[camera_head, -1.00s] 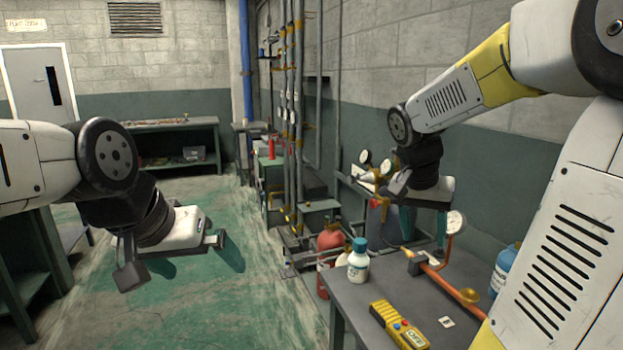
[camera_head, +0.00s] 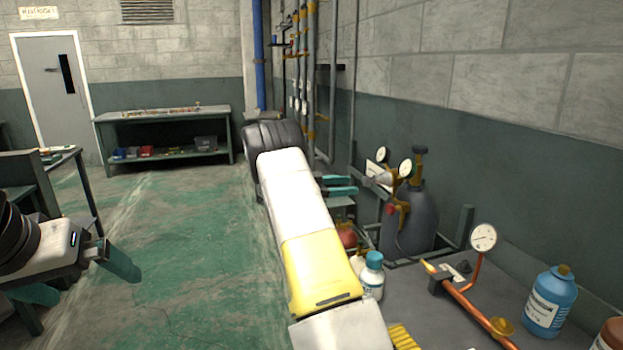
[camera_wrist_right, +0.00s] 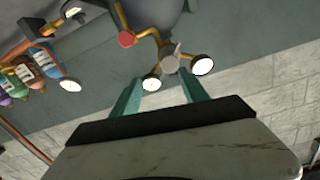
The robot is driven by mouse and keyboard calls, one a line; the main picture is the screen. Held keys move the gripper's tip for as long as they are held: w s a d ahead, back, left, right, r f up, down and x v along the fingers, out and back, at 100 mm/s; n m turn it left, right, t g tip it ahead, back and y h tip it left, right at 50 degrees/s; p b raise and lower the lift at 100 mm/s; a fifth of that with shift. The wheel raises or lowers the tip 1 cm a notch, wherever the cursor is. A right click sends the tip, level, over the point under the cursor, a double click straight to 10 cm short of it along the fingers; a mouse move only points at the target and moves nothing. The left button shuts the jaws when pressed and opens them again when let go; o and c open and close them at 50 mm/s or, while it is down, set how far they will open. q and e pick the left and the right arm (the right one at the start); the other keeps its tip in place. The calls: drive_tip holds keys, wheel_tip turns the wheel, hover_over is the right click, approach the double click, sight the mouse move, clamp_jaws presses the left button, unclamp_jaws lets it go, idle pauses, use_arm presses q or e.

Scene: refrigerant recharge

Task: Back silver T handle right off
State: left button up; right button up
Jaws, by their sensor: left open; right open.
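The silver T handle (camera_head: 379,174) is on the front of a brass regulator with two round gauges, on top of a dark grey cylinder (camera_head: 408,222). In the right wrist view the T handle (camera_wrist_right: 170,63) shows between two gauges, beyond my fingertips. My right gripper (camera_head: 354,186) is open, left of the regulator and apart from the handle; my arm hides part of it. In the right wrist view its teal fingers (camera_wrist_right: 157,84) are empty. My left gripper (camera_head: 85,284) is open and empty above the floor at lower left.
A red knob (camera_wrist_right: 126,39) is on the regulator's brass fittings. The near bench (camera_head: 420,300) holds a white bottle (camera_head: 371,277), a copper pipe with a gauge (camera_head: 484,238) and a blue bottle (camera_head: 549,302). Pipes run up the wall behind. Green floor is open at left.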

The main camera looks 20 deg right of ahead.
sight(364, 182)
drive_tip(key=shift+h, duration=0.4)
drive_tip(key=d, duration=0.4)
drive_tip(key=w+d, duration=0.1)
drive_tip(key=d, duration=0.1)
drive_tip(key=shift+w+d+f, duration=0.1)
drive_tip(key=shift+d+f, duration=0.05)
drive_tip(key=shift+d, duration=0.25)
clamp_jaws()
